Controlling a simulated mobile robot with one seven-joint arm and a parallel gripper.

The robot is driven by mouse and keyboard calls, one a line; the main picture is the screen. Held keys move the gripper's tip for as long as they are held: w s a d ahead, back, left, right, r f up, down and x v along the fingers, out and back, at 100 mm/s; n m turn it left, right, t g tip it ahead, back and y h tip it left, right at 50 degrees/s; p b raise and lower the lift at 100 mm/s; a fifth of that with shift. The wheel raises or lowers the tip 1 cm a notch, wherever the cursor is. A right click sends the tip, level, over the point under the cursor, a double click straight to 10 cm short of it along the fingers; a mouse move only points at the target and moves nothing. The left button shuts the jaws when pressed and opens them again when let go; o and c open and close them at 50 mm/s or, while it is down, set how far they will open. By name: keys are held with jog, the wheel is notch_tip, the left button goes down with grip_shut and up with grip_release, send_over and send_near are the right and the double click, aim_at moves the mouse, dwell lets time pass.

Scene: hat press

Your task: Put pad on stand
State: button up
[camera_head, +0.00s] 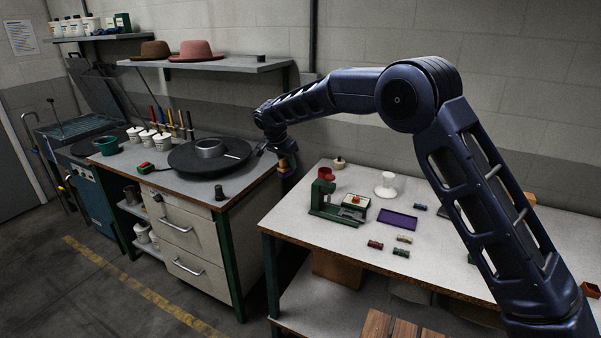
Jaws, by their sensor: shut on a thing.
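My gripper (286,160) hangs at the end of my outstretched arm, by the right end of the drawer bench, near the gap between the two benches. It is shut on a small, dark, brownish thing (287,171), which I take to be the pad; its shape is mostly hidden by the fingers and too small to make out. I cannot tell for certain which thing is the stand; a white pedestal (386,186) is upright on the right bench.
The right bench (330,232) bears a green press (325,203), a purple tray (397,219) and several small blocks. Two hats sit on the wall shelf (230,66).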

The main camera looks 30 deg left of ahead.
jog(key=shift+w+r, duration=0.15)
jog(key=shift+r, duration=0.15)
jog(key=w+d+r+m+h, duration=0.1)
jog(key=w+d+r+m, duration=0.15)
jog(key=w+d, duration=0.6)
jog(key=w+d+r+m, duration=0.1)
jog(key=w+d+r, duration=0.3)
jog(key=w, duration=0.8)
notch_tip(320, 180, up, 3)
jog(key=m+g+h, duration=0.1)
jog(key=m, duration=0.2)
send_over(390, 174)
notch_tip(390, 174, down, 19)
jog(key=shift+w+f, duration=0.15)
jog(key=shift+f, duration=0.15)
jog(key=o, duration=1)
jog(key=v, duration=1.2)
